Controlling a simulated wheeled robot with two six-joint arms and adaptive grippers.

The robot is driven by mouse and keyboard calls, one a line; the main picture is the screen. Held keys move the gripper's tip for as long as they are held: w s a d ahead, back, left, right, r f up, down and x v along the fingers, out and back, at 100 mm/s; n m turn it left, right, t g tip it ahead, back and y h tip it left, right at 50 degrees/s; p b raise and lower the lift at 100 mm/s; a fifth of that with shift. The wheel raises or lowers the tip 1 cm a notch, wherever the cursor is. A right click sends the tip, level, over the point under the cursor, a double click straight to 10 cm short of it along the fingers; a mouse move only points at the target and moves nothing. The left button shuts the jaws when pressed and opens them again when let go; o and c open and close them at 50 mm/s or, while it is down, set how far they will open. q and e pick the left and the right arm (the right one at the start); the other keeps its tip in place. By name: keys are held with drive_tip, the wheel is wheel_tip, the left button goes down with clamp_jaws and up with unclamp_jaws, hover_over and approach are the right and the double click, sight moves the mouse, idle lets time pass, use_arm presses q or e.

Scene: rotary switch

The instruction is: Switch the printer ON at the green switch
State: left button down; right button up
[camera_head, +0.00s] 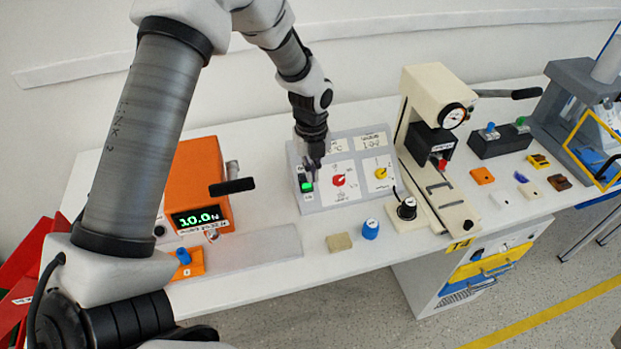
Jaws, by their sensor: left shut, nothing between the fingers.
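The green switch (307,187) sits at the left of a light grey sloped panel (335,205) on the white table. The panel also carries a red knob (338,180) and a yellow knob (381,173). My left gripper (315,163) comes down from above with its fingers shut and empty. Its tips are just above and beside the green switch, close to it; I cannot tell whether they touch. The gripper partly hides the panel's upper left. The switch's exact position is too small to read. My right gripper is not in view.
An orange device (197,180) with a green display stands left of the panel. A beige press (440,150) stands close on the right. A tan block (339,242) and a blue knob (370,229) lie in front. Several small coloured pieces lie at the right.

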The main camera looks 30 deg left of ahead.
use_arm(q)
drive_tip(key=r, duration=0.3)
drive_tip(key=d+r, duration=0.1)
drive_tip(key=r, duration=0.1)
drive_tip(key=shift+s+r+b, duration=0.25)
drive_tip(key=shift+b, duration=0.1)
drive_tip(key=shift+w+a, duration=0.1)
